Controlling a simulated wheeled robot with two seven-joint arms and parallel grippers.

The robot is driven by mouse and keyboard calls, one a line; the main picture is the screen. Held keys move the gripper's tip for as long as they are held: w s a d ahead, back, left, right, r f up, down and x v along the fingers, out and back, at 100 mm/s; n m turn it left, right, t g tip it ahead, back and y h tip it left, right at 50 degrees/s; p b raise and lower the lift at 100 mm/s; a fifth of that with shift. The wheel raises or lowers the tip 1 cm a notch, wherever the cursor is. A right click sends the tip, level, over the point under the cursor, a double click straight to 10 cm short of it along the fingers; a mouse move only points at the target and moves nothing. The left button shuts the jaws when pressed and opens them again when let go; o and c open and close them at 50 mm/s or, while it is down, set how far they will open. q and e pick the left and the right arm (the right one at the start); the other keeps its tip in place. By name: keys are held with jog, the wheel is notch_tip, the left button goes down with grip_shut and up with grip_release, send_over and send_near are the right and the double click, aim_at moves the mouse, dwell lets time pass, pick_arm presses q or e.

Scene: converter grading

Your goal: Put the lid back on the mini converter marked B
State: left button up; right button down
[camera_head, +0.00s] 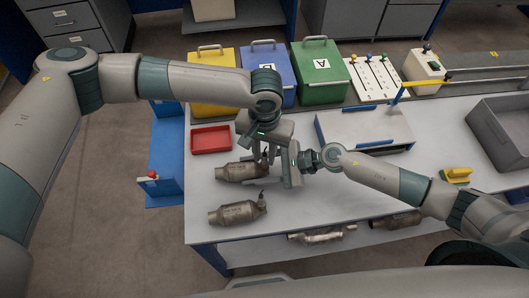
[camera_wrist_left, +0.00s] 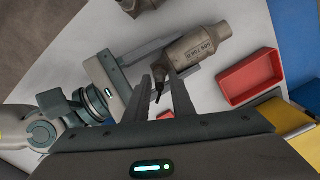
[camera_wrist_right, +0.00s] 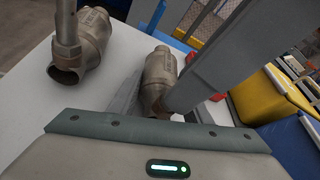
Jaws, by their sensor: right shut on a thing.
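A grey-brown metal converter (camera_head: 240,171) lies on the white bench; stamped text on its body shows in the left wrist view (camera_wrist_left: 198,48), too small to read surely. My right gripper (camera_head: 287,168) is shut on its right end, as the right wrist view (camera_wrist_right: 158,108) also shows. My left gripper (camera_head: 264,150) is above that end, its open fingers (camera_wrist_left: 164,85) on either side of a dark sensor with a short lead (camera_wrist_left: 160,92). Lidded, handled boxes stand behind: yellow (camera_head: 205,88), blue (camera_head: 280,62) with a partly hidden letter, and green (camera_head: 322,88) marked A. No loose lid is identifiable.
A red tray (camera_head: 210,139) lies behind the converter. A second converter (camera_head: 237,213) lies nearer the front. More converters (camera_head: 322,235) show at the lower front. A grey bin (camera_head: 500,130) and a yellow-green block (camera_head: 456,174) stand right. The bench's front middle is clear.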

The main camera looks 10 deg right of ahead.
pick_arm(q)
jog(key=shift+o, duration=0.2)
jog(key=shift+r, duration=0.1)
jog(key=shift+r, duration=2.2)
jog(key=o, duration=0.6)
notch_tip(320, 180, up, 12)
pick_arm(e)
jog(key=c, duration=0.9)
grip_release()
